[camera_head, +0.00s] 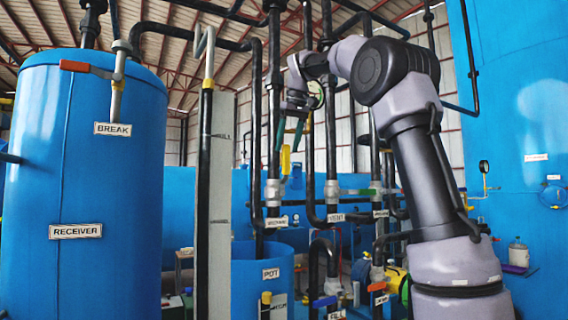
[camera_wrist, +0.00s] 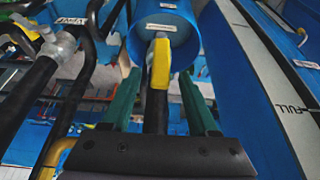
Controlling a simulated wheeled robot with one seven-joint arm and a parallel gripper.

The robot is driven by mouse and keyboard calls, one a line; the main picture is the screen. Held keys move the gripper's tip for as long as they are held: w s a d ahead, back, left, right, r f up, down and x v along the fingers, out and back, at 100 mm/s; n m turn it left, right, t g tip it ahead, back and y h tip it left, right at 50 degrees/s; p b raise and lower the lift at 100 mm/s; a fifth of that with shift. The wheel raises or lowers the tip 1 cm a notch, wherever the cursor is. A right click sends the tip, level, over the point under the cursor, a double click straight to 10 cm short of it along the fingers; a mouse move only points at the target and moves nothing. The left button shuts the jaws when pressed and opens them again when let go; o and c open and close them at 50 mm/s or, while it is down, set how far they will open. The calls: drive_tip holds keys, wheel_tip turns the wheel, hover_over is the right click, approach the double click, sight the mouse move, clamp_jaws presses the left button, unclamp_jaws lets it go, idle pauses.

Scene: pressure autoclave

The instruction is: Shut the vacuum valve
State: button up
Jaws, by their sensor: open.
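A yellow lever handle (camera_head: 285,160) stands upright beside a black vertical pipe, above a grey valve body (camera_head: 272,191). A small label (camera_head: 277,221), too small to read surely, sits below it; I take this as the vacuum valve. My gripper (camera_head: 289,148) points down with its green fingers apart, at the handle's upper end. In the wrist view the yellow handle (camera_wrist: 158,65) shows between the two open green fingers (camera_wrist: 160,88), with no finger seen pressing on it. Whether the fingertips reach past the handle is hard to tell.
A valve with a green handle (camera_head: 358,191) and the label VENT (camera_head: 336,217) is to the right. The blue POT tank (camera_head: 262,285) stands below. Black pipes rise close around my gripper. The blue RECEIVER tank (camera_head: 80,180) is at left, with a white-and-black column (camera_head: 214,180) beside it.

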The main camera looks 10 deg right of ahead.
sight(284, 161)
drive_tip(key=x, duration=0.6)
drive_tip(key=shift+f, duration=0.1)
clamp_jaws()
idle(1.3)
